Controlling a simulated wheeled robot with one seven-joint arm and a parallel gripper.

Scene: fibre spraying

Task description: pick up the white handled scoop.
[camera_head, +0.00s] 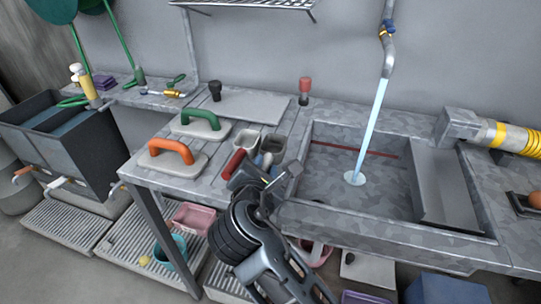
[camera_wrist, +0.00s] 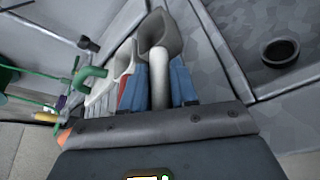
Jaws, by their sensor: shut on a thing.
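The white handled scoop (camera_wrist: 160,75) shows in the wrist view with its pale handle between the two blue fingers and its grey-beige bowl beyond them. My gripper (camera_wrist: 160,88) is shut on that handle. In the head view my gripper (camera_head: 268,186) is at the counter between the floats and the sink. The scoop is mostly hidden behind my gripper there, and I cannot tell whether it touches the counter.
Floats with orange (camera_head: 171,150) and green (camera_head: 200,118) handles lie to the left. The sink (camera_head: 390,185), with running water (camera_head: 371,120), is to the right.

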